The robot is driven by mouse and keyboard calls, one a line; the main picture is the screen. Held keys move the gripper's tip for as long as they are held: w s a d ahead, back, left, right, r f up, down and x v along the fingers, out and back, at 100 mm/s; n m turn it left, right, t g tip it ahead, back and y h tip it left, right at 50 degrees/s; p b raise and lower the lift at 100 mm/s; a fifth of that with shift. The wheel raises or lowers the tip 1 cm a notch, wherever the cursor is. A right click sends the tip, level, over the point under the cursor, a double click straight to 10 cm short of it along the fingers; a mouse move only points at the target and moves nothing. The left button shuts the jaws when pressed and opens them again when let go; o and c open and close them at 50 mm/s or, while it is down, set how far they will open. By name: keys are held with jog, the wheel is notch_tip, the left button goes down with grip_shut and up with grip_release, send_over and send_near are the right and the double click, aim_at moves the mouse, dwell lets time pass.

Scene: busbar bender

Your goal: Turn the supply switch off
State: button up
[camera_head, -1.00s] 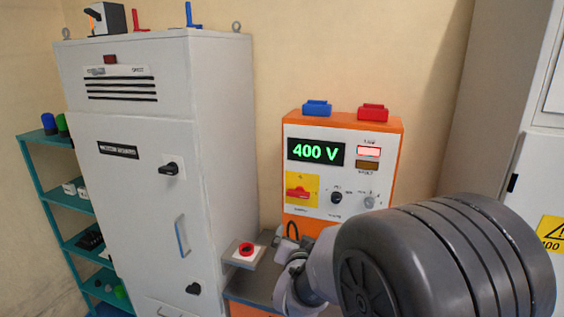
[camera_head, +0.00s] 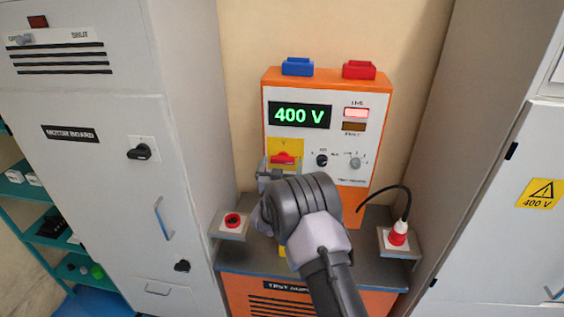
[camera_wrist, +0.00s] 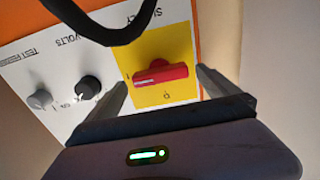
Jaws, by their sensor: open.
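The supply switch (camera_head: 283,158) is a red rotary handle on a yellow plate, at the left of the orange and white test panel. In the wrist view the red handle (camera_wrist: 160,75) lies nearly level across the yellow plate (camera_wrist: 185,42). My gripper (camera_wrist: 162,90) is open, with one finger on each side of the handle and nothing held. In the head view my gripper (camera_head: 270,172) is in front of the switch and hides its lower part. I cannot tell whether the fingers touch it. The display (camera_head: 300,115) reads 400 V.
A red lamp (camera_head: 356,113) is lit beside the display. Two knobs sit right of the switch, one black (camera_head: 321,160). A red button (camera_head: 233,220) stands left on a ledge, and a red plug with a black cable (camera_head: 398,233) right. Tall cabinets flank the panel.

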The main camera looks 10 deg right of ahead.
jog(key=shift+w+d, duration=0.15)
jog(key=shift+w, duration=0.55)
jog(key=shift+c, duration=0.2)
jog(key=c, duration=1.3)
